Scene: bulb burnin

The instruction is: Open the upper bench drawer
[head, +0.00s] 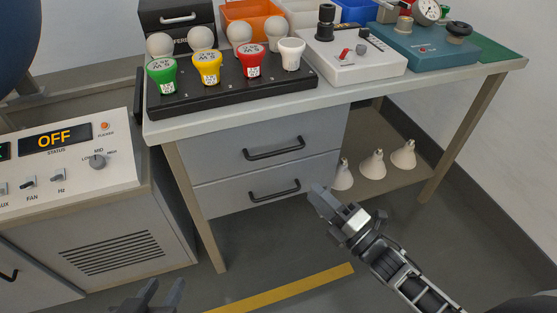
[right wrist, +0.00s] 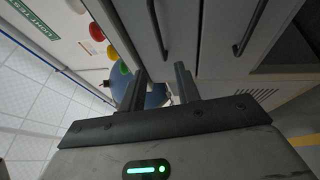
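The upper bench drawer (head: 225,143) sits under the bench top in the head view, its front flush with the bench. Its dark bar handle (head: 273,149) also shows in the right wrist view (right wrist: 157,30). My right gripper (head: 322,198) is in front of the bench, right of and lower than that handle, and does not touch it. In the right wrist view its two fingers (right wrist: 161,85) are apart with nothing between them. My left gripper (head: 160,291) is at the bottom edge of the head view, its fingers apart and empty, well away from the drawers.
The lower drawer (head: 225,194) is shut below, with its own handle (head: 274,191). White lamp shades (head: 372,164) stand on the low shelf at right. A bulb rack (head: 235,87) is on the bench top. A control cabinet (head: 70,165) stands at left. The floor in front is clear.

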